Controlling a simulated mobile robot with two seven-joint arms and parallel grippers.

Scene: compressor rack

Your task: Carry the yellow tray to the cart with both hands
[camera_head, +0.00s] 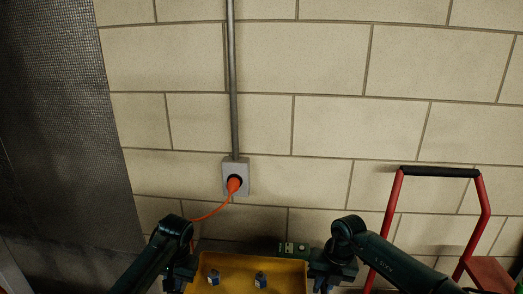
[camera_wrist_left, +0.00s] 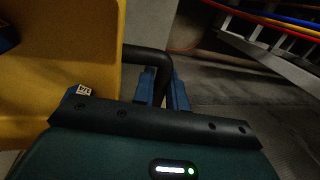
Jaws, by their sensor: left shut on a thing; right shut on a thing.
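The yellow tray (camera_head: 237,263) is at the bottom centre of the head view, cut off by the lower edge. Two small blue and grey parts (camera_head: 214,277) (camera_head: 260,280) lie in it. My left gripper (camera_head: 178,282) is at its left side; in the left wrist view its blue fingers (camera_wrist_left: 162,92) are shut on the black handle (camera_wrist_left: 150,58) beside the yellow wall (camera_wrist_left: 62,70). My right gripper (camera_head: 324,281) is at the tray's right side, shut on it; its grip is small and dark. The red cart (camera_head: 482,230) with a black push bar stands at the right.
A block wall (camera_head: 320,120) fills the background. A grey outlet box (camera_head: 236,165) holds an orange plug with an orange cord (camera_head: 215,210) running down behind my left arm. A dark mesh panel (camera_head: 65,110) is at the left. The left wrist view shows a metal frame (camera_wrist_left: 270,45) at upper right.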

